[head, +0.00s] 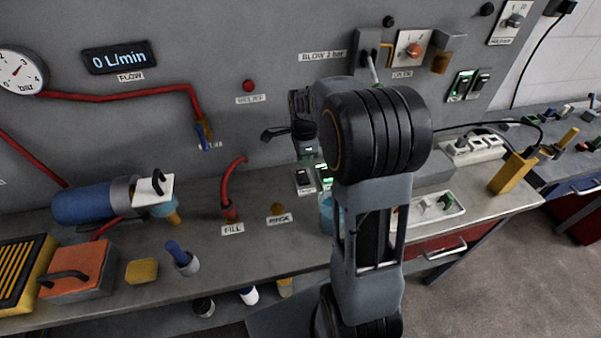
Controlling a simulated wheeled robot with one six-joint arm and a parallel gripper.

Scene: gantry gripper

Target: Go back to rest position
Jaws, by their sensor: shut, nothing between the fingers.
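My grey arm rises from the bottom and bends at a large black joint right of the middle, in front of the wall panel (225,55).
On the bench stand a blue cylinder (85,204), an orange block (80,272), a yellow sponge-like block (142,271) and a red hose (232,180). Rocker switches (304,180) are near the arm. A yellow holder (512,172) stands at right. Open floor (500,275) lies at lower right.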

